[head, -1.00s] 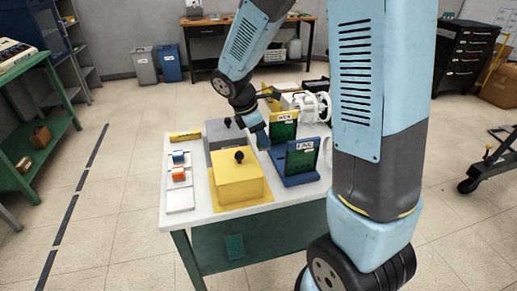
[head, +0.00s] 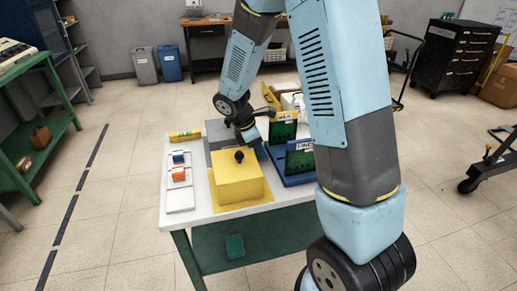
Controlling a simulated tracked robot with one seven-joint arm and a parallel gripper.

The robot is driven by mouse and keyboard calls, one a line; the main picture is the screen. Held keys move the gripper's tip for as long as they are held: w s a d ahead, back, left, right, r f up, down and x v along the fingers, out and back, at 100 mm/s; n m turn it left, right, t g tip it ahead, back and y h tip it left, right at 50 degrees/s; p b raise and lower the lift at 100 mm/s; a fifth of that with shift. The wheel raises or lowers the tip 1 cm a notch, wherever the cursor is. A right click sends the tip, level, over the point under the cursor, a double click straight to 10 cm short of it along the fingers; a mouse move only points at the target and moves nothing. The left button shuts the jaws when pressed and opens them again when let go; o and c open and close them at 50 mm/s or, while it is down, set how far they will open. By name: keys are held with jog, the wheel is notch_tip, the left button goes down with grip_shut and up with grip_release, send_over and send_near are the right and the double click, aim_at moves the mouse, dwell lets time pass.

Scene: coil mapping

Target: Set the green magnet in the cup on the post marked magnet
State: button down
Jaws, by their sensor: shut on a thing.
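My gripper (head: 249,133) is at the end of the bent blue arm, beside the grey box and behind the yellow box. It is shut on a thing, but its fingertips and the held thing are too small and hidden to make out. I cannot pick out the green magnet. A white tray (head: 181,199) at the table's left holds a blue piece (head: 178,157) and an orange piece (head: 178,174); its front place is empty. The post marked magnet and its cup cannot be made out; my arm covers the table's right side.
A yellow box (head: 238,186) with a black knob stands at the front of the table, a grey box (head: 216,138) behind it. Two dark green panels (head: 283,131) (head: 300,161) with labels stand upright on the right in blue holders. A yellow bar (head: 185,136) lies at back left.

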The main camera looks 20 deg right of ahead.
jog(key=shift+f, duration=0.1)
jog(key=c, duration=1.1)
grip_release()
jog(key=o, duration=0.4)
